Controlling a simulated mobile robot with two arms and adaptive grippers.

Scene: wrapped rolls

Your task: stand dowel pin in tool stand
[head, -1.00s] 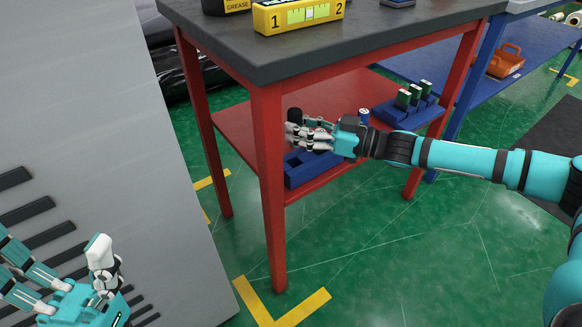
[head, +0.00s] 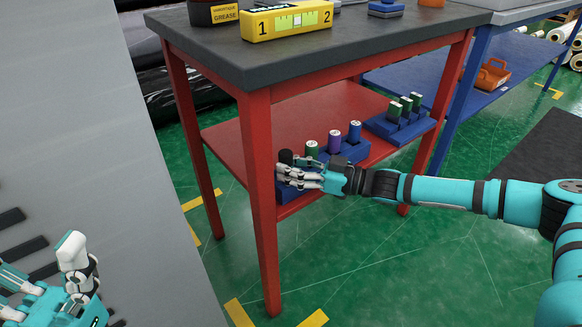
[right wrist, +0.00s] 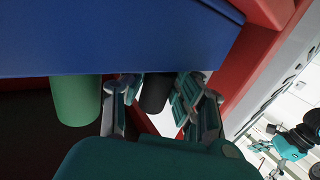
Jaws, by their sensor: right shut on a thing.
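The dowel pin is a black cylinder (head: 286,156), upright in the fingers of my right gripper (head: 299,176). It also shows between the fingers in the right wrist view (right wrist: 155,92). My right gripper is shut on it at the left end of the blue tool stand (head: 354,154), on the table's red lower shelf. My fingers hide the pin's lower end, so I cannot tell whether it sits in the stand. Green, purple and blue cylinders (head: 334,142) stand in a row there. My left gripper (head: 42,262) looks open and empty at the lower left.
A second blue stand (head: 402,130) with several green pieces sits further right on the red shelf (head: 235,143). A red table leg (head: 263,210) stands just left of my right gripper.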

